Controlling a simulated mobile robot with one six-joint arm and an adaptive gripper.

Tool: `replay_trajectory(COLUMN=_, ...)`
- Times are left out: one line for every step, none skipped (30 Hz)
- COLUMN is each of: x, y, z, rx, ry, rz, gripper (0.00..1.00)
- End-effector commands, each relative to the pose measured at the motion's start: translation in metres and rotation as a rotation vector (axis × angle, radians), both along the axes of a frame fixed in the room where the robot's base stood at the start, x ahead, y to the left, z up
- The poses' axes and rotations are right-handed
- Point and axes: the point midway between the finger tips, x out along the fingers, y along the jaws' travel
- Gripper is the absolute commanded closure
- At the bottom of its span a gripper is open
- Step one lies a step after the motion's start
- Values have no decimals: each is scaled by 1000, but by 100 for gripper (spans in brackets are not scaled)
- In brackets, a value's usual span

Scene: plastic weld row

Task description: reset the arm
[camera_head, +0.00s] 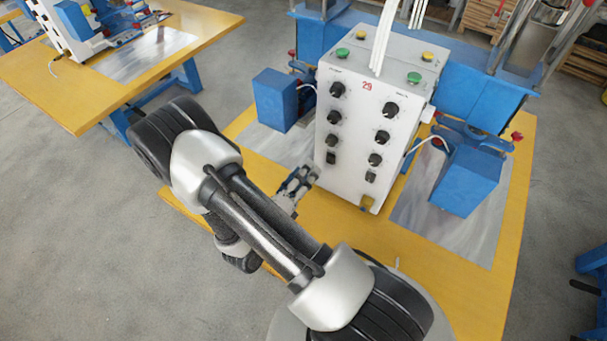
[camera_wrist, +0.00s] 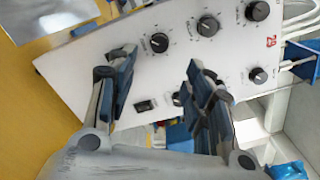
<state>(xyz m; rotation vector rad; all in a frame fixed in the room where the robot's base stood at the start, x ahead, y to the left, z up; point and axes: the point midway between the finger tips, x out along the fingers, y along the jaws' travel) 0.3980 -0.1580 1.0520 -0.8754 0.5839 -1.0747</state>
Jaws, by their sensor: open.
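My gripper (camera_head: 297,184) is in front of the lower left part of a white control box (camera_head: 347,140) marked 29, above the yellow table (camera_head: 326,210). In the wrist view my gripper (camera_wrist: 160,85) has its two fingers apart, with nothing between them but the box's panel behind. The white control box (camera_wrist: 90,70) shows its black knobs and a black switch there. I cannot tell whether the fingertips touch the panel. My arm is bent and reaches across the table from the lower right.
Blue blocks stand left (camera_head: 275,100) and right (camera_head: 465,180) of the box, over metal plates. Green and yellow buttons sit on the box's top. Another yellow table (camera_head: 130,90) is at the upper left. Grey floor (camera_head: 80,220) is clear at the left.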

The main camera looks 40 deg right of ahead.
Motion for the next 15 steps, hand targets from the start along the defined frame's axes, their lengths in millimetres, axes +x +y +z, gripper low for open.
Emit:
replay_trajectory(x=0, y=0, z=0, rx=0, ry=0, rz=0, gripper=53)
replay_trajectory(x=0, y=0, z=0, rx=0, ry=0, rz=0, gripper=53)
replay_trajectory(x=0, y=0, z=0, rx=0, ry=0, rz=0, gripper=53)
replay_trajectory(x=0, y=0, z=0, rx=0, ry=0, rz=0, gripper=53)
replay_trajectory(x=0, y=0, z=0, rx=0, ry=0, rz=0, gripper=53)
replay_trajectory(x=0, y=0, z=0, rx=0, ry=0, rz=0, gripper=53)
replay_trajectory(x=0, y=0, z=0, rx=0, ry=0, rz=0, gripper=53)
replay_trajectory(x=0, y=0, z=0, rx=0, ry=0, rz=0, gripper=53)
replay_trajectory(x=0, y=0, z=0, rx=0, ry=0, rz=0, gripper=53)
replay_trajectory(x=0, y=0, z=0, rx=0, ry=0, rz=0, gripper=53)
replay_trajectory(x=0, y=0, z=0, rx=0, ry=0, rz=0, gripper=53)
replay_trajectory(x=0, y=-1, z=0, rx=1, ry=-1, rz=-1, gripper=53)
replay_trajectory(x=0, y=-1, z=1, rx=1, ry=-4, rz=-4, gripper=53)
replay_trajectory(x=0, y=-1, z=2, rx=4, ry=-10, rz=-9, gripper=53)
replay_trajectory(x=-1, y=-3, z=6, rx=11, ry=-27, rz=-25, gripper=53)
